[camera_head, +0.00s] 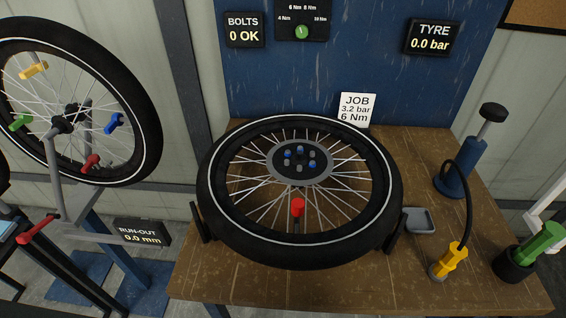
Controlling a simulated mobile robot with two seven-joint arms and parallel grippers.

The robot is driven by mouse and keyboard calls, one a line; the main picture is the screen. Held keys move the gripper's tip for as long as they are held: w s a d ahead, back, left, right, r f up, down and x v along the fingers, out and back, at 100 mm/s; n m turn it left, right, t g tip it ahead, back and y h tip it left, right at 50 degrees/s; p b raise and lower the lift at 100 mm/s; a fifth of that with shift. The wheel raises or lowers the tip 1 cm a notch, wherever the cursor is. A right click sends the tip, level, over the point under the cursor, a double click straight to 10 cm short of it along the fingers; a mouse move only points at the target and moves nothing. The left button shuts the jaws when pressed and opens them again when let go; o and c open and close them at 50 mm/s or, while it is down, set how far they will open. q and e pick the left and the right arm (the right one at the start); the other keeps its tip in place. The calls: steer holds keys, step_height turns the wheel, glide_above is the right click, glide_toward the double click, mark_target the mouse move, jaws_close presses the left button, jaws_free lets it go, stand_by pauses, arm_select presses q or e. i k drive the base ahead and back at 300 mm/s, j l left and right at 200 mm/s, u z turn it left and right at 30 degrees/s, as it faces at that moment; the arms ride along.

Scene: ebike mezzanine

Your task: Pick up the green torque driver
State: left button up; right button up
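The green torque driver (541,245) sits tilted in a dark round holder (512,264) at the right front of the wooden bench. Its green handle points up and to the right; its lower end is hidden inside the holder.
A wheel (212,213) lies flat on the bench (330,287) between dark supports. Left of the driver are a yellow pump head (453,260) on a black hose, a blue pump (459,168) and a small grey tray (419,221). A second wheel (146,130) stands at left.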

mark_target(551, 232)
steer(key=k+l, duration=0.1)
steer(key=l, duration=0.3)
steer(key=k+l, duration=0.15)
steer(key=l, duration=0.3)
steer(key=k+l, duration=0.1)
steer(key=l, duration=0.3)
steer(key=k+l, duration=0.15)
steer(key=l, duration=0.3)
steer(key=k+l, duration=0.1)
steer(key=l, duration=0.3)
steer(key=z, duration=0.05)
